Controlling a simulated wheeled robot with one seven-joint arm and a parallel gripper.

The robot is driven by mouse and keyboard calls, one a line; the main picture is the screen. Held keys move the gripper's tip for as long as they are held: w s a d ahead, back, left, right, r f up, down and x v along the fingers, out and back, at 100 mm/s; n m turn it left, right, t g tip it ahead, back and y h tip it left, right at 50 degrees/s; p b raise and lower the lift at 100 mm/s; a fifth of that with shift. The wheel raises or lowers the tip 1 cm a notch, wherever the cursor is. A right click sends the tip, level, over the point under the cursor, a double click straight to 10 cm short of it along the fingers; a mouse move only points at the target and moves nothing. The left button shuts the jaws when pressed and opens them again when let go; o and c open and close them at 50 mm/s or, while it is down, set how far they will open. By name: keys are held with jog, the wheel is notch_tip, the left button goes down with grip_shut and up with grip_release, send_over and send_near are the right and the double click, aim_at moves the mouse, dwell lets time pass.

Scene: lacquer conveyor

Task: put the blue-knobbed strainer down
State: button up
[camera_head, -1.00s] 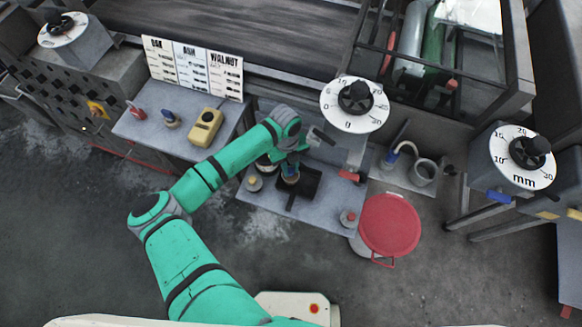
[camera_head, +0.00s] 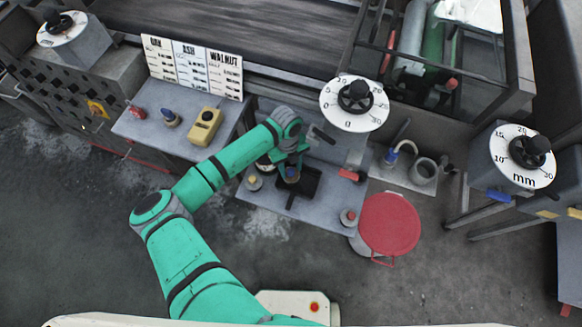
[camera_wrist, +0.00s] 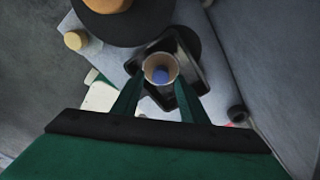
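The blue-knobbed strainer (camera_head: 292,174) stands at the black tray (camera_head: 311,187) on the grey bench in the head view. In the wrist view the strainer (camera_wrist: 159,61) shows as a round tan rim with the blue knob in its middle, framed by the black tray (camera_wrist: 192,88). My gripper (camera_head: 291,166) points down over it. The gripper looks open. The strainer's underside is hidden.
A pale round-topped piece (camera_head: 254,183) is left of the tray, a red-knobbed one (camera_head: 348,217) at the bench's front right. Left bench holds a yellow box (camera_head: 205,126) and a blue-knobbed piece (camera_head: 170,118). A large dial (camera_head: 355,103) rises behind.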

notch_tip(320, 180, up, 13)
jog(key=w, duration=0.1)
jog(key=shift+w+a, duration=0.15)
jog(key=shift+a, duration=0.1)
dwell(0.6)
